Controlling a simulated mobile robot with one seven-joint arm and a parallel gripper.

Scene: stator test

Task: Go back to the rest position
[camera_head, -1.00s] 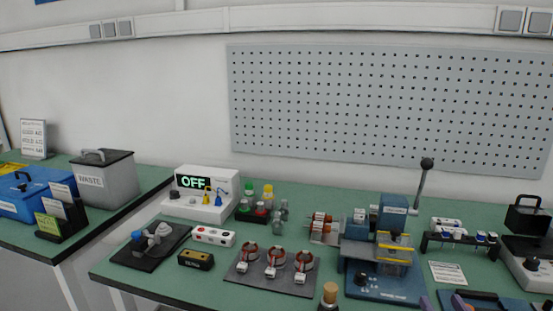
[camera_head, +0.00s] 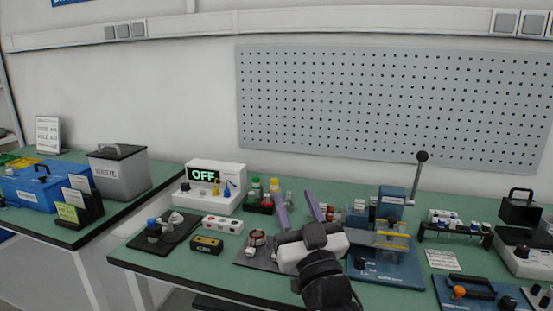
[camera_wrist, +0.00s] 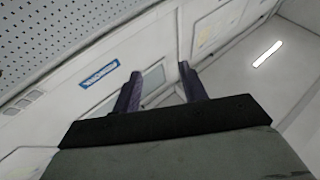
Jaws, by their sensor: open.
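My gripper (camera_head: 298,210) rises from the bottom middle of the head view, with its two purple fingers spread apart and nothing between them. Its fingers point up and away, above the middle of the green bench. In the wrist view my gripper (camera_wrist: 158,90) is also open and empty, and faces the wall and ceiling. My arm and gripper hide most of the dark mat (camera_head: 243,252); one stator (camera_head: 256,240) shows at its left side.
The blue press (camera_head: 385,262) with its upright lever (camera_head: 417,180) stands just right of my gripper. A waste bin (camera_head: 120,175) stands on the left bench.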

